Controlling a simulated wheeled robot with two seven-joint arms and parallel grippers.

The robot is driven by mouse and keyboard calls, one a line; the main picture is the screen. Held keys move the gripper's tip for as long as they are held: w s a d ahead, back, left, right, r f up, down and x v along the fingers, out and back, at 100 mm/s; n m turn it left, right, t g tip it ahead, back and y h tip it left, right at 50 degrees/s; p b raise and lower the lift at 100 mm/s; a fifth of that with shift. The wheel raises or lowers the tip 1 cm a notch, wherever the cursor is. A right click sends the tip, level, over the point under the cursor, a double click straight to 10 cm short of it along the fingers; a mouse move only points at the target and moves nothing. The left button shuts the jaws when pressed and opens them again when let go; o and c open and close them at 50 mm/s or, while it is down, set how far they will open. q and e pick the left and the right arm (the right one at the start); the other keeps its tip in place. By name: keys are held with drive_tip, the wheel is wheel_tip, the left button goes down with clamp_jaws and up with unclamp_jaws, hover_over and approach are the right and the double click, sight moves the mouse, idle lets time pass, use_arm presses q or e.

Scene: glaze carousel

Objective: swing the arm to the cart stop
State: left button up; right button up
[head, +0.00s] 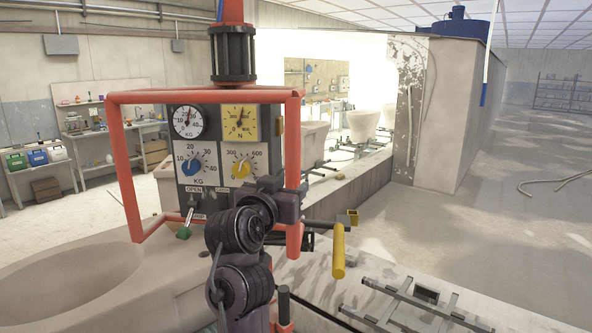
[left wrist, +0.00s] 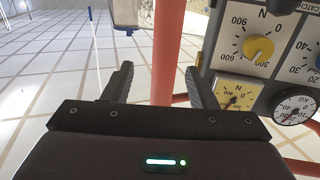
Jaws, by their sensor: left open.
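The hanging lift arm shows as a dark ribbed cylinder (head: 233,54) above an orange-red handle frame (head: 205,97) and a grey control panel (head: 211,120) with dials and knobs. My left gripper (head: 290,204) is at the frame's right upright, at the panel's lower right. In the left wrist view the jaws (left wrist: 158,75) are open, and the red upright (left wrist: 168,50) shows between the fingers. I cannot tell whether they touch it. A yellow handle (head: 338,250) sits right of the frame. I cannot identify the cart stop for certain. My right gripper is not in view.
A large pale basin (head: 65,290) lies at lower left. A metal rail frame (head: 415,305) is at lower right. Pale bowls (head: 362,125) stand along a line behind, beside a wall block (head: 440,110). A workbench (head: 85,130) stands far left. Open floor (head: 520,230) extends right.

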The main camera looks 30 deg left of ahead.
sight(295, 169)
use_arm(q)
drive_tip(key=shift+a+r, duration=0.25)
drive_tip(key=shift+r, duration=0.35)
drive_tip(key=shift+w+a+r, duration=0.1)
drive_tip(key=shift+w+r, duration=0.1)
drive_tip(key=shift+w, duration=0.15)
drive_tip(key=p+x, duration=0.3)
drive_tip(key=x, duration=0.4)
drive_tip(key=shift+c, duration=0.4)
clamp_jaws()
